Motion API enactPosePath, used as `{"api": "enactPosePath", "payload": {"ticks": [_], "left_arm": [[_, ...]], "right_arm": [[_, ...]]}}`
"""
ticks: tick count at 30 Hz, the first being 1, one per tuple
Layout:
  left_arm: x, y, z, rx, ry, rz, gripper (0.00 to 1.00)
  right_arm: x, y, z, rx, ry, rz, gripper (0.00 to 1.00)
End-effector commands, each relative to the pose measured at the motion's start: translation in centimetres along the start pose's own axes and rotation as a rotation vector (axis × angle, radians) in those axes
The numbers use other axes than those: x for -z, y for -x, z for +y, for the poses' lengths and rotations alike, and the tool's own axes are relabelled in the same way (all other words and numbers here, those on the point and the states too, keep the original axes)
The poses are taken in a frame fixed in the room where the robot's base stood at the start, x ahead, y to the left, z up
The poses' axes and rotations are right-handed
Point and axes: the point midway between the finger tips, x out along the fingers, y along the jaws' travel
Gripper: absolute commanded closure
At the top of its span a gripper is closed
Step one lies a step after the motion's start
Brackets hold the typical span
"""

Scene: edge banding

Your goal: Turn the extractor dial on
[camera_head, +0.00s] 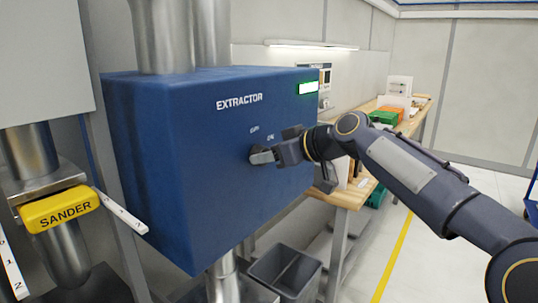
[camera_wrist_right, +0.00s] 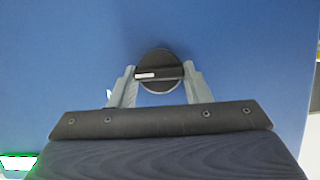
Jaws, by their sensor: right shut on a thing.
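The blue extractor box (camera_head: 190,150) has white EXTRACTOR lettering and two small labels above the dial, too small to read surely. The round black dial (camera_wrist_right: 158,58) with its raised grip bar shows in the right wrist view. The bar lies nearly level there, with a white mark towards its left end. My right gripper (camera_wrist_right: 160,85) is shut on the bar, one grey finger at each end. In the head view my right gripper (camera_head: 262,156) reaches the box's front face and mostly hides the dial. My left gripper is not in view.
A bright green-edged panel (camera_head: 308,87) shows at the box's upper right. A yellow SANDER unit (camera_head: 60,208) stands at left. A grey bin (camera_head: 285,270) is below the box. A wooden bench (camera_head: 350,192) with boxes stands behind my right arm.

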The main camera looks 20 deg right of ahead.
Motion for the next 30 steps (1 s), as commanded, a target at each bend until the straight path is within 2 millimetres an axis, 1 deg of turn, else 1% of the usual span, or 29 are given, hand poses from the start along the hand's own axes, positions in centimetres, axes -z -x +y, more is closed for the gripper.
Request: {"api": "enactPosePath", "payload": {"ticks": [1, 2, 6, 14, 17, 20, 24, 27, 30], "left_arm": [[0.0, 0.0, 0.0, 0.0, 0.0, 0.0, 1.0], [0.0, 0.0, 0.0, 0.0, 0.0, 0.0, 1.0], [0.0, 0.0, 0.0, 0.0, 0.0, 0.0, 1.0], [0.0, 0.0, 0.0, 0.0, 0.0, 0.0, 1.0], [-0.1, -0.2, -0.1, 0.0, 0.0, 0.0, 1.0], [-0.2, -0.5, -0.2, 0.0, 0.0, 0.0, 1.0], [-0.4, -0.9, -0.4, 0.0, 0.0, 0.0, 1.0], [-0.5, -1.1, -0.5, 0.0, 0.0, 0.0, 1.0], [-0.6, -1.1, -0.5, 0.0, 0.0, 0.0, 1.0]], "right_arm": [[-0.2, -0.1, 0.0, 0.003, -0.004, -0.005, 0.8], [-0.2, -0.1, 0.0, 0.003, -0.004, -0.005, 0.53], [-0.1, -0.1, 0.0, 0.002, -0.003, -0.003, 0.35], [-0.1, 0.0, 0.0, 0.0, -0.001, -0.001, 0.35], [-0.1, 0.6, 0.1, -0.002, -0.001, 0.0, 0.35], [-0.1, 2.0, 0.1, -0.003, -0.001, 0.002, 0.35], [-0.2, 4.5, 0.1, -0.004, -0.001, 0.001, 0.35], [-0.1, 6.1, 0.1, -0.004, -0.002, 0.001, 0.35], [-0.2, 7.1, 0.1, -0.002, -0.001, -0.001, 0.35]]}}
